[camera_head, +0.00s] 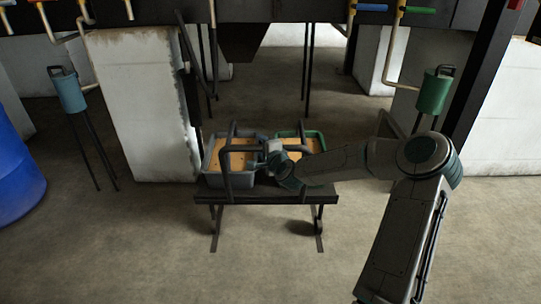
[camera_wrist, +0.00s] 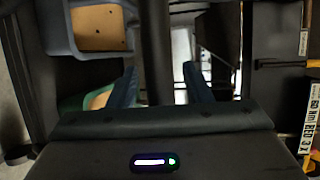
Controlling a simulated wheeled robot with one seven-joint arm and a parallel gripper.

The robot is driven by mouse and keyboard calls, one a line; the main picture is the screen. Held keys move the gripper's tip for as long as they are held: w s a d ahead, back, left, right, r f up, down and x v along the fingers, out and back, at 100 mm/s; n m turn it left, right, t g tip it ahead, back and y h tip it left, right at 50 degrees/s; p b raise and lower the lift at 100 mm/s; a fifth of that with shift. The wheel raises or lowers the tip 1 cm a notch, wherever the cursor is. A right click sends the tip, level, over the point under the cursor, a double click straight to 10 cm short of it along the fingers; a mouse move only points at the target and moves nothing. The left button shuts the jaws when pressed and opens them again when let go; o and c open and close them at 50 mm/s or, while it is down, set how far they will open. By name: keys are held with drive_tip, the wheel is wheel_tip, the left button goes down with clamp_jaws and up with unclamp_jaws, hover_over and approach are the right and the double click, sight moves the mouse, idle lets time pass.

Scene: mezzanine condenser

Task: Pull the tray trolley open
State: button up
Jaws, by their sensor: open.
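The tray trolley (camera_head: 265,194) is a low dark platform on legs standing on floor rails. It carries a grey tray (camera_head: 208,182) on the left and a green-rimmed tray (camera_head: 318,136) on the right, both with tan contents. A dark hoop-shaped handle (camera_head: 224,165) rises at the trolley's front. My gripper hides part of the trays.
A white pillar (camera_head: 142,105) stands close to the trolley's left. A blue barrel (camera_head: 15,170) is at the far left. A blue canister (camera_head: 68,92) and a green canister (camera_head: 433,94) stand on either side. The floor (camera_head: 170,250) in front is clear.

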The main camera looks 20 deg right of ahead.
drive_tip(key=p+v, duration=0.3)
drive_tip(key=v, duration=0.9)
drive_tip(key=shift+s, duration=0.35)
drive_tip(key=shift+a, duration=0.1)
drive_tip(key=s+a+r+n+g+p, duration=0.6)
drive_tip(key=s+a+n+g+p, duration=0.15)
drive_tip(key=n+p, duration=0.35)
drive_tip(key=s+r+n+g+p, duration=0.1)
drive_tip(key=s+r+n+p, duration=0.1)
drive_tip(key=s+r+p, duration=0.4)
drive_tip(key=s+r+n+g+h+p, duration=0.1)
drive_tip(key=s+r+p, duration=0.5)
drive_tip(key=r, duration=0.9)
drive_tip(key=s+r+n+g+h+p, duration=0.1)
drive_tip(key=s+r+n+g+p, duration=0.2)
drive_tip(key=s+r+p, duration=0.3)
drive_tip(key=s+r, duration=0.5)
drive_tip(key=shift+d+p, duration=0.25)
drive_tip(key=shift+p, duration=0.15)
drive_tip(key=shift+w+g, duration=0.1)
drive_tip(key=shift+g, duration=0.15)
